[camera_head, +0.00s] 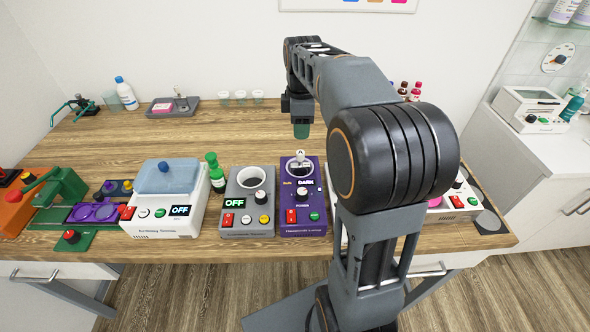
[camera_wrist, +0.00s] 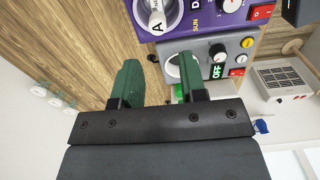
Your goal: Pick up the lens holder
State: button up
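I cannot tell for sure which thing is the lens holder. My gripper (camera_head: 301,131) is above and behind the purple device. In the wrist view, its green fingers (camera_wrist: 157,78) are apart with nothing between them.
A grey device (camera_head: 247,218), a green bottle (camera_head: 215,173) and a white device with a blue lid (camera_head: 165,195) stand left of the purple device. A green press (camera_head: 62,187) is farther left. A tray (camera_head: 160,112) and cups (camera_head: 241,97) are at the back. The middle of the table is clear.

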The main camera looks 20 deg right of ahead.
aim_at(300, 161)
notch_tip(300, 161, down, 7)
jog(key=shift+w+d+r, duration=0.1)
jog(key=shift+d, duration=0.05)
jog(key=shift+f, duration=3.15)
jog(key=shift+c, duration=0.5)
grip_shut()
